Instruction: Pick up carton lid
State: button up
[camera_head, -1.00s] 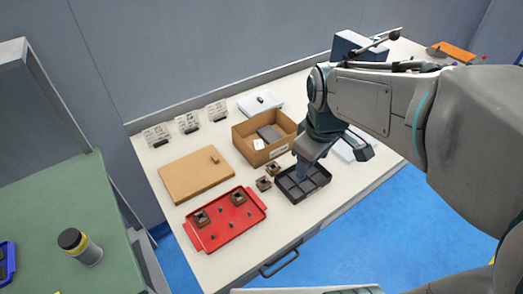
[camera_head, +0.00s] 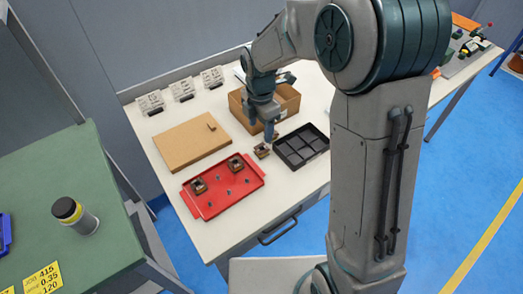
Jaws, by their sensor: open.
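The carton lid (camera_head: 191,143) is a flat tan cardboard panel lying on the white table, with a small brown raised piece (camera_head: 211,126) near its right edge. The open cardboard carton (camera_head: 287,103) stands to the right of the lid, partly hidden behind my arm. My gripper (camera_head: 269,135) points down to the right of the lid, in front of the carton and above small brown square parts (camera_head: 262,151). It is open and apart from the lid. Whether its fingertips touch a small part cannot be told.
A red tray (camera_head: 222,203) with two brown square parts and several pegs lies in front of the lid. A black compartment tray (camera_head: 302,146) lies to the right. A green bench (camera_head: 110,255) is at the left.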

aim_at(263, 146)
notch_tip(263, 146, down, 3)
jog(key=shift+f, duration=0.15)
jog(key=shift+s+d+f+p, duration=0.1)
jog(key=shift+d+f+p, duration=0.1)
jog(key=shift+f, duration=1.15)
jog(key=shift+s+d+f+p, duration=0.1)
jog(key=shift+d+f, duration=0.05)
jog(key=shift+f, duration=1.15)
jog(key=c, duration=1.1)
jog(key=shift+r, duration=0.1)
jog(key=shift+c, duration=0.2)
